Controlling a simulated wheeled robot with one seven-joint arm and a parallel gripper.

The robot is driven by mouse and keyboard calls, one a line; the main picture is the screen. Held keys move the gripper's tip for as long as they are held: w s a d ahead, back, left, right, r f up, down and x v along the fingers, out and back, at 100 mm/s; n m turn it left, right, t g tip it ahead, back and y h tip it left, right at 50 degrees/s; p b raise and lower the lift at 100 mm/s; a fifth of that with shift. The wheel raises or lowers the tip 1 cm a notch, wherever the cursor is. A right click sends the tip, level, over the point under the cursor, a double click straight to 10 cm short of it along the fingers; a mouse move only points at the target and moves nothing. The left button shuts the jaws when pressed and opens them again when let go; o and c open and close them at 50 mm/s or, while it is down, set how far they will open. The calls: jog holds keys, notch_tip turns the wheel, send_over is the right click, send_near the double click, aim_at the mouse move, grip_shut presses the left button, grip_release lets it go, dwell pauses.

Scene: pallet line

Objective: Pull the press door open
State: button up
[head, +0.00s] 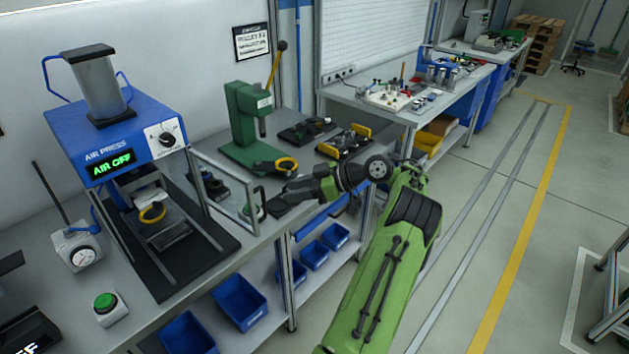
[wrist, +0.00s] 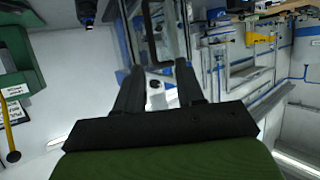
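The blue air press (head: 115,130) stands on the bench at the left, its green display reading AIR OFF. Its door (head: 222,188), a clear panel in a grey metal frame, stands out at an angle from the right side of the press, and the press front looks uncovered. The black door handle (head: 262,200) is at the door's outer edge; in the wrist view the dark handle bar (wrist: 152,45) shows just beyond the fingers. My gripper (head: 273,204) is beside the handle. In the wrist view my gripper (wrist: 158,68) has its fingers apart, with nothing clearly held.
A green hand press (head: 245,130) stands behind the door, with fixtures (head: 348,142) to its right. Blue bins (head: 240,302) sit on the lower shelf. The floor aisle (head: 520,190) at right is clear.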

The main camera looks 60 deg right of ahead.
jog(key=p+v, duration=0.2)
jog(key=v, duration=0.4)
jog(key=shift+s+f, duration=0.15)
jog(key=shift+a, duration=0.15)
